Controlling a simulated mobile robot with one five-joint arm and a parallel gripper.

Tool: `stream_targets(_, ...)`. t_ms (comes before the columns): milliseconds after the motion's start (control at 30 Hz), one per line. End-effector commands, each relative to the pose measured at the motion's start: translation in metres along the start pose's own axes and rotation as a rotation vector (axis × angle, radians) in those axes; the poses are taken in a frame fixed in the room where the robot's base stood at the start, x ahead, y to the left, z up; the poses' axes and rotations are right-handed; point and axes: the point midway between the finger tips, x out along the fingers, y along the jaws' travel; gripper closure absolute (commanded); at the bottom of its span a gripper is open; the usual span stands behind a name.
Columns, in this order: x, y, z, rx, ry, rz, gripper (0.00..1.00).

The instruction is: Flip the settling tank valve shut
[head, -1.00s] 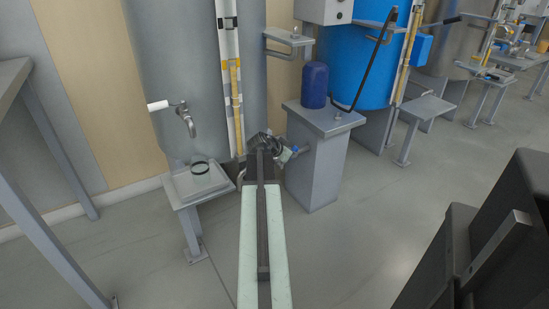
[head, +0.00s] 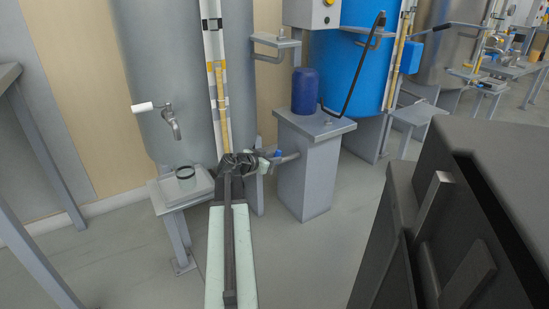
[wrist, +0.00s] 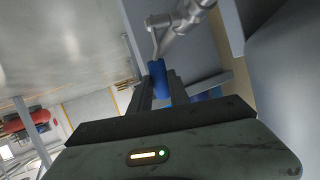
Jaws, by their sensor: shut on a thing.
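A small valve with a blue lever handle (head: 278,153) sits on a grey pipe (head: 288,158) at the left side of a grey pedestal. In the wrist view the blue handle (wrist: 158,80) hangs from a metal valve body (wrist: 178,22). My gripper (head: 265,160) is at this handle. In the wrist view its two dark fingers (wrist: 160,92) stand on either side of the handle and are shut on it. The fingertips partly hide the valve in the head view.
The pedestal (head: 305,175) carries a dark blue canister (head: 305,90). Floor is free at front centre.

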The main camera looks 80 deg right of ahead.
Motion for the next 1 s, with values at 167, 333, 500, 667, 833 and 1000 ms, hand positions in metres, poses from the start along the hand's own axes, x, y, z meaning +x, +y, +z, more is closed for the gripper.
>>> stream_targets(167, 0.004, 0.001, 0.0, 0.01, -0.003, -0.001, 0.56)
stream_targets(333, 0.006, 0.003, -0.002, 0.009, -0.001, 0.004, 0.56)
stream_targets(500, 0.004, 0.004, -0.002, 0.007, -0.001, 0.005, 0.56)
stream_targets(667, -0.014, 0.004, -0.004, 0.007, -0.001, 0.004, 0.56)
stream_targets(833, -0.048, 0.005, -0.005, 0.007, -0.001, 0.003, 0.56)
stream_targets(1000, -0.072, 0.004, -0.003, 0.008, -0.002, 0.003, 0.56)
